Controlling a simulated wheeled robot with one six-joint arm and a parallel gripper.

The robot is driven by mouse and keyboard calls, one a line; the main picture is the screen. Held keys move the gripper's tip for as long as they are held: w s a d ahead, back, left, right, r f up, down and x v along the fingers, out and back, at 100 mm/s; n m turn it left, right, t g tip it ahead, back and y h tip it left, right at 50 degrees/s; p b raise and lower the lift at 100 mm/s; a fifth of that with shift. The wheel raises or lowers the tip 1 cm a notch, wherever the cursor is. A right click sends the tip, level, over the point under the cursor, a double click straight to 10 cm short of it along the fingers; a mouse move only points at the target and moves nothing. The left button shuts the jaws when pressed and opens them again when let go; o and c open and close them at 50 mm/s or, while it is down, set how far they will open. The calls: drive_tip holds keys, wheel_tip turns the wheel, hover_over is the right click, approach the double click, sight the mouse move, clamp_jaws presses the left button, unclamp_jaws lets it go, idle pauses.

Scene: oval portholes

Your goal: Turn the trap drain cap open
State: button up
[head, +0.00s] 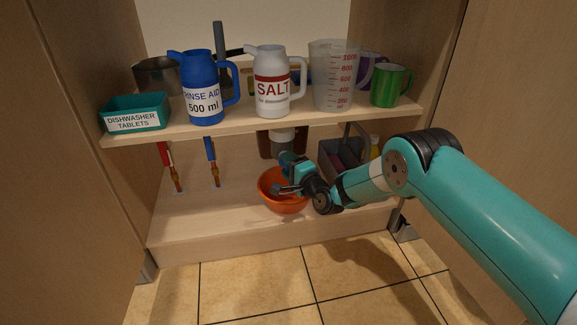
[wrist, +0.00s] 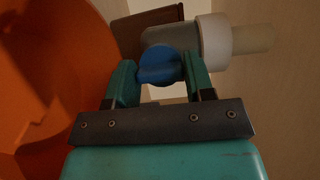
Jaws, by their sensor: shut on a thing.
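The trap drain cap (wrist: 158,68) is a blue cap with a raised grip on the grey trap body (wrist: 172,38), in the upper middle of the wrist view. My gripper (wrist: 160,76) has one teal finger on each side of the cap and is shut on it. In the head view my gripper (head: 288,160) reaches under the shelf, just above the orange bowl. Part of the pale trap (head: 283,135) shows behind it there. The cap is hidden behind my gripper in the head view, and its turn angle is hard to judge.
The orange bowl (head: 285,203) stands below my gripper and fills the left of the wrist view (wrist: 40,70). A shelf (head: 240,125) with jugs and mugs is overhead. A dark caddy (head: 340,160) stands right. Red and blue valves (head: 211,165) stand left.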

drive_tip(key=shift+r+p, duration=0.1)
drive_tip(key=shift+p, duration=0.2)
drive_tip(key=shift+s+a+n+g+h+p, duration=0.1)
drive_tip(key=shift+n+g+h+p, duration=0.15)
drive_tip(key=shift+n+h+p, duration=1.4)
drive_tip(key=shift+w+d+n+g+h+p, duration=0.2)
drive_tip(key=shift+n+h, duration=0.5)
drive_tip(key=shift+n, duration=2.05)
drive_tip(key=shift+s+a+n+g+h+p, duration=0.25)
drive_tip(key=shift+n+h+p, duration=0.85)
drive_tip(key=shift+n, duration=1.1)
drive_tip(key=shift+h, duration=0.25)
drive_tip(key=o, duration=0.9)
drive_tip(key=shift+r, duration=0.1)
